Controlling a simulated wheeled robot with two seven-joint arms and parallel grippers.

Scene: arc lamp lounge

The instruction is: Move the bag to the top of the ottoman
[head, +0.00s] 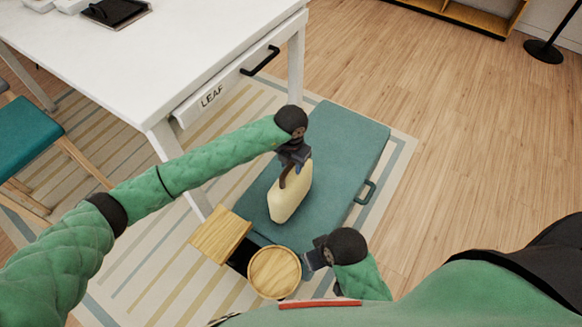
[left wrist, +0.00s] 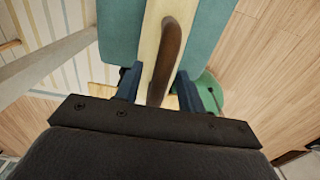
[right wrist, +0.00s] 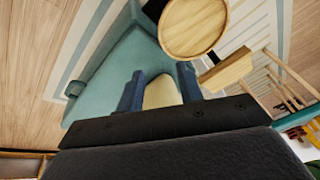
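The cream bag (head: 291,196) with a brown handle is over the teal ottoman (head: 345,140); I cannot tell whether it rests on it. My left gripper (head: 291,160) is at the handle. In the left wrist view its fingers are apart on both sides of the brown handle (left wrist: 168,55), with gaps showing. My right gripper (head: 312,260) is low, next to a round wooden tray, with its fingers apart and empty. The right wrist view shows part of the cream bag (right wrist: 161,93) beyond those fingers. The bag's underside is hidden.
A round wooden tray (head: 274,273) and a square wooden board (head: 219,233) sit at the ottoman's near end. A white table (head: 180,50) with a drawer marked LEAF stands behind left. A teal seat (head: 28,143) is at far left.

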